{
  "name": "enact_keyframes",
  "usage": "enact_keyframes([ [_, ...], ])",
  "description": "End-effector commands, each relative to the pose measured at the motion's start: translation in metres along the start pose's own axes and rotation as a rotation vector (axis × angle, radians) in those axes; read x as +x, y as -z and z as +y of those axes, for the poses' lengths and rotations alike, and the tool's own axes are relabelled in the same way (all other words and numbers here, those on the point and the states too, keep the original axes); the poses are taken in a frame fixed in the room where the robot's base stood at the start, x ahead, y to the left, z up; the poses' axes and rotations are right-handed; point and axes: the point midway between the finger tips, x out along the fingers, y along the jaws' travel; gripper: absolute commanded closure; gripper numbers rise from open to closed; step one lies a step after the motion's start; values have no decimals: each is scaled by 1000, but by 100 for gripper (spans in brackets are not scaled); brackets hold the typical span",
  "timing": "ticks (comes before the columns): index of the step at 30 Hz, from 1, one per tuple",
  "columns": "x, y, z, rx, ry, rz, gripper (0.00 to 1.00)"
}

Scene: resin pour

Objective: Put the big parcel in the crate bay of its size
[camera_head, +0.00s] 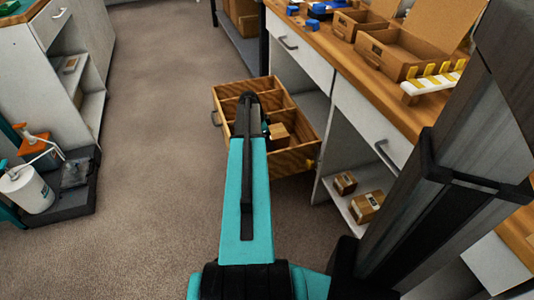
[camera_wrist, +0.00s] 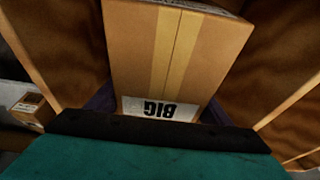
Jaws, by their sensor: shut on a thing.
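The big parcel (camera_wrist: 165,55) is a brown cardboard box with a tan tape strip and a white label reading BIG. In the wrist view my gripper (camera_wrist: 158,108) is shut on it, with dark fingers at both sides of its near end. In the head view a wooden crate (camera_head: 304,153) with dividers and several bays stands beyond my arm. A brown box (camera_head: 279,131), seemingly the held parcel, shows at the crate's middle right. My arm hides part of the crate and most of the gripper. Wooden walls flank the parcel in the wrist view; whether it touches the bay floor cannot be told.
Two small parcels (camera_head: 345,183) (camera_head: 367,206) lie on a low shelf right of the crate. A workbench (camera_head: 345,60) with open boxes stands above it. The carpet (camera_head: 150,160) left of the crate is clear. A white cabinet (camera_head: 85,60) stands at the far left.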

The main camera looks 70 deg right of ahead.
Motion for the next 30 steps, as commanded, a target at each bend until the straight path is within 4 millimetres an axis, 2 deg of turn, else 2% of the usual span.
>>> enact_keyframes([
  [10, 2, 0, 0, 1, 1, 1, 76],
  [21, 40, -11, 0, 1, 0, 1, 76],
  [30, 47, -13, 0, 2, 1, 2, 76],
])
